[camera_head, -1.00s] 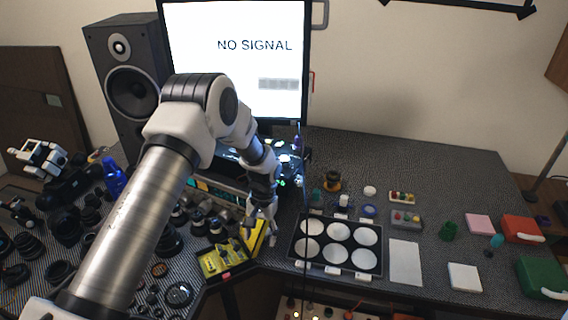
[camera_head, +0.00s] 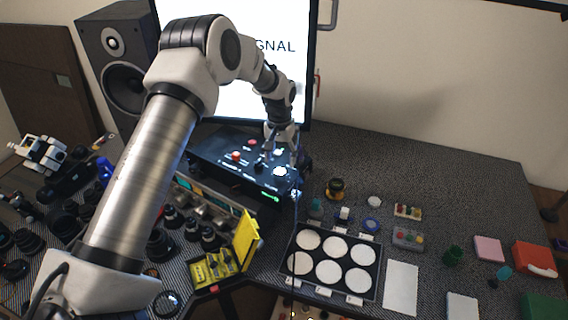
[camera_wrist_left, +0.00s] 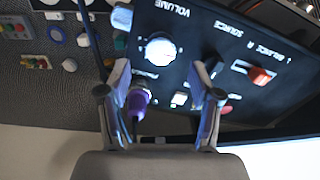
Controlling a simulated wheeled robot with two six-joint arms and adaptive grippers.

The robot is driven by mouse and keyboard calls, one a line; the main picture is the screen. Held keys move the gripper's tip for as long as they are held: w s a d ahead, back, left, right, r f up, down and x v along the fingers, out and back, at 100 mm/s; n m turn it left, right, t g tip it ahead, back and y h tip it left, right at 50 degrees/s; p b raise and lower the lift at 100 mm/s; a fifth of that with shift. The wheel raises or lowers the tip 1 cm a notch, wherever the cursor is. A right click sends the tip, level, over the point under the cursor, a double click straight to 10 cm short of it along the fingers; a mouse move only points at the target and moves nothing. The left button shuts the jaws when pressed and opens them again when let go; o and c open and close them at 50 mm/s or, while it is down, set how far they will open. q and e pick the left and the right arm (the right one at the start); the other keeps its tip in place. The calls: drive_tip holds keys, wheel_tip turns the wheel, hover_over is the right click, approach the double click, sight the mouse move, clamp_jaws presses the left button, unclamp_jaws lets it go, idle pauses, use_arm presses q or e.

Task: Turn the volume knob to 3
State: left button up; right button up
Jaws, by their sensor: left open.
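The volume knob (camera_wrist_left: 160,50) is a round white knob on the black panel of the amplifier (camera_wrist_left: 205,25), below the word VOLUME in the left wrist view. In the head view the knob (camera_head: 280,171) shows as a bright spot near the right end of the black box (camera_head: 225,170). My left gripper (camera_head: 276,163) hangs over this box with its fingers pointing down. In the left wrist view my gripper (camera_wrist_left: 161,78) is open, one finger on each side, and the knob appears between and beyond the tips. I cannot tell whether they touch it. The knob's number setting is not readable.
A purple plug (camera_wrist_left: 138,103) sits beside the knob, between the fingers in the picture. A red-capped control (camera_wrist_left: 262,76) is on the same panel. A monitor (camera_head: 225,85) and speaker (camera_head: 122,70) stand behind. A tray of white discs (camera_head: 335,288) lies front right.

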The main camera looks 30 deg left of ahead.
sight(280, 171)
use_arm(q)
drive_tip(key=shift+s+f+p, duration=0.3)
drive_tip(key=shift+s+f, duration=0.05)
drive_tip(key=shift+f, duration=0.3)
drive_tip(key=shift+s+f+p, duration=0.3)
drive_tip(key=shift+f, duration=0.3)
drive_tip(key=f, duration=0.1)
drive_tip(key=w+f, duration=0.1)
drive_tip(key=f, duration=0.1)
drive_tip(key=shift+w, duration=0.15)
drive_tip(key=shift+w+f, duration=0.15)
drive_tip(key=shift+w, duration=0.1)
drive_tip(key=shift+s+r, duration=0.25)
drive_tip(key=shift+s, duration=0.05)
drive_tip(key=shift+c, duration=1)
drive_tip(key=shift+s+r, duration=0.1)
drive_tip(key=shift+s, duration=0.05)
drive_tip(key=c, duration=0.9)
drive_tip(key=o, duration=1.1)
drive_tip(key=shift+w, duration=0.2)
use_arm(e)
wheel_tip(280, 171, up, 2)
